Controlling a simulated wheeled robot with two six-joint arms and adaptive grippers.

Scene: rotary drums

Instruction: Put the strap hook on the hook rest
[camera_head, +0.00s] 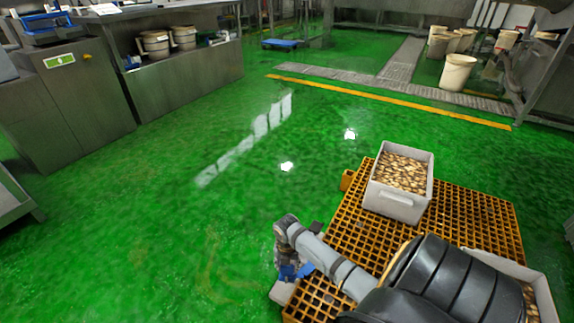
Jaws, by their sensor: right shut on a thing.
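My right gripper (289,264) is at the lower middle, beside the left edge of an orange grid pallet. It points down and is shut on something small. A blue piece (290,272) shows at its fingertips, probably part of the strap hook, but its shape is mostly hidden by the gripper. A pale grey piece (280,293) lies just below it; I cannot tell whether it is part of the same thing. I cannot make out the hook rest. My left gripper is not in view.
The orange grid pallet (474,223) holds a grey crate (396,203) of shellfish-like pieces and another crate (541,290) at lower right. Steel counters (75,105) stand at upper left, white buckets (457,74) at upper right. The green floor between is clear.

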